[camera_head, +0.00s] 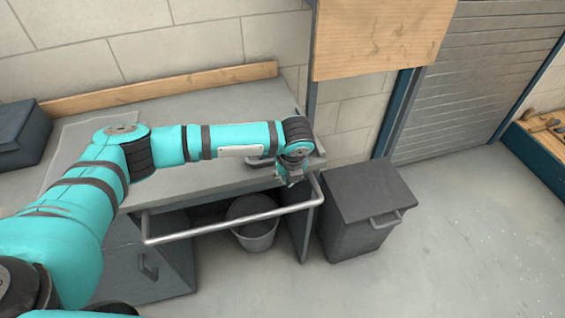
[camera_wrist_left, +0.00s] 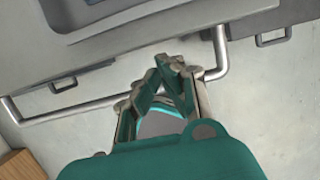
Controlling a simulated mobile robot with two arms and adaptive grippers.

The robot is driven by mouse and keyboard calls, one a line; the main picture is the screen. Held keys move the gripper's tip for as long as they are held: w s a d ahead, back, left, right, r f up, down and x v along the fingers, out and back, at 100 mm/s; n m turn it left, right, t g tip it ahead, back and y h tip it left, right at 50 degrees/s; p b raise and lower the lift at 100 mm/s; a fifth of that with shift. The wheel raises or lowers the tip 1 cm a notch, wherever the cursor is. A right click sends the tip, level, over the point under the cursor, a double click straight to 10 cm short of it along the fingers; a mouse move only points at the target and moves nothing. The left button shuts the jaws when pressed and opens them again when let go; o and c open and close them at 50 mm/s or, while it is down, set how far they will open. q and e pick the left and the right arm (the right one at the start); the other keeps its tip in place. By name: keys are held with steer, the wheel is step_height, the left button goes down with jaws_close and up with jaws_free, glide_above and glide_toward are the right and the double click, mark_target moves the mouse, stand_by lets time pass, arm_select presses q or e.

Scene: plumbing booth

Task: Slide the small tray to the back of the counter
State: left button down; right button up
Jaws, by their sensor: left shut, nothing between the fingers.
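A small grey tray (camera_wrist_left: 66,17) with a patch of blue inside seems to lie on the counter, cut off by the top edge of the left wrist view. In the head view, a dark edge that may be the tray (camera_head: 258,163) shows beside my forearm, which hides most of it. The grey counter (camera_head: 215,181) runs along the wall. My left gripper (camera_head: 290,181) is shut and empty at the counter's front right corner, near the rail. Its closed fingertips also show in the left wrist view (camera_wrist_left: 169,66), apart from the tray. My right gripper is not in view.
A metal rail (camera_head: 225,228) runs along the counter's front. A bucket (camera_head: 256,234) stands beneath the counter. A dark lidded bin (camera_head: 365,215) stands right of it. A dark box (camera_head: 22,137) sits at the counter's left. A wooden strip (camera_head: 160,90) lines the back wall.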

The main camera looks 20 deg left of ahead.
arm_select(q)
steer(key=w+a, duration=0.2)
steer(key=w, duration=0.1)
steer(key=shift+r+p, duration=0.2)
steer(key=shift+p, duration=0.1)
